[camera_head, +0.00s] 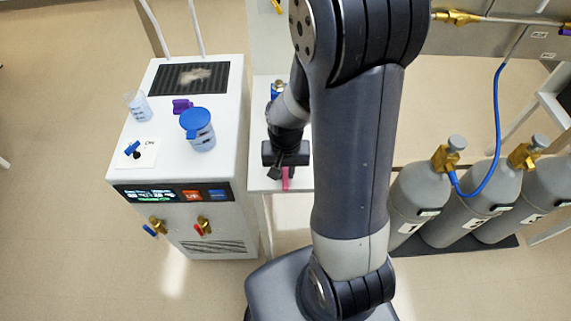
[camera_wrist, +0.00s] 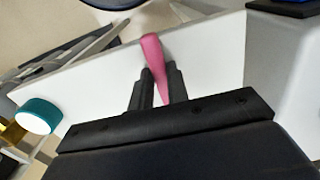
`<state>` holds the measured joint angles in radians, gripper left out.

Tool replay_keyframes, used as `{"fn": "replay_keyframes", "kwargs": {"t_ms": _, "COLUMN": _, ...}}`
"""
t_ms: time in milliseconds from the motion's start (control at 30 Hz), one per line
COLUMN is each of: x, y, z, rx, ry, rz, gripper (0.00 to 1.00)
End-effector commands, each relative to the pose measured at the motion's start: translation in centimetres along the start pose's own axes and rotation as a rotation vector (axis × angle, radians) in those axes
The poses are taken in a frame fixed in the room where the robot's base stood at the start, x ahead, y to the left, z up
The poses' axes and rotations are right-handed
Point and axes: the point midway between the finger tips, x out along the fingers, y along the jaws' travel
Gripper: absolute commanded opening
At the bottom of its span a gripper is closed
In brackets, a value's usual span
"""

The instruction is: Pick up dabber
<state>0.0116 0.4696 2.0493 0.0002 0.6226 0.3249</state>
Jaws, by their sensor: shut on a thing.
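The dabber is a pink, tapered stick (camera_wrist: 153,55), seen in the wrist view between the two dark fingers of my gripper (camera_wrist: 157,88). My gripper is shut on it. The wide rounded end points away from the wrist, and the narrow end runs back between the fingers. In the head view a small pink part of the dabber (camera_head: 286,180) shows just below my gripper (camera_head: 283,171), over the white surface. I cannot tell whether the dabber touches that surface.
A white cabinet (camera_head: 222,225) stands left, with a blue-lidded cup (camera_head: 201,140), a clear beaker (camera_head: 140,107) and a purple item (camera_head: 182,106) on top. Grey gas cylinders (camera_head: 420,195) with a blue hose (camera_head: 497,130) stand right. The wrist view shows a teal-rimmed round cap (camera_wrist: 39,116) at left.

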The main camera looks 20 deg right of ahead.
Motion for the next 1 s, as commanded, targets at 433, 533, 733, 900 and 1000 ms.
{"fn": "replay_keyframes", "kwargs": {"t_ms": 433, "x": -0.3, "y": 0.0, "z": 0.0, "rx": 0.0, "ry": 0.001, "rz": 0.0, "gripper": 0.0}}
{"fn": "replay_keyframes", "kwargs": {"t_ms": 533, "x": -1.1, "y": 0.0, "z": -0.1, "rx": 0.0, "ry": 0.004, "rz": -0.001, "gripper": 0.0}}
{"fn": "replay_keyframes", "kwargs": {"t_ms": 733, "x": -4.5, "y": -0.1, "z": -0.1, "rx": 0.0, "ry": 0.007, "rz": -0.002, "gripper": 0.0}}
{"fn": "replay_keyframes", "kwargs": {"t_ms": 900, "x": -7.5, "y": 0.0, "z": -0.1, "rx": 0.0, "ry": 0.005, "rz": -0.002, "gripper": 0.0}}
{"fn": "replay_keyframes", "kwargs": {"t_ms": 1000, "x": -8.8, "y": 0.0, "z": -0.1, "rx": 0.0, "ry": 0.005, "rz": -0.002, "gripper": 0.0}}
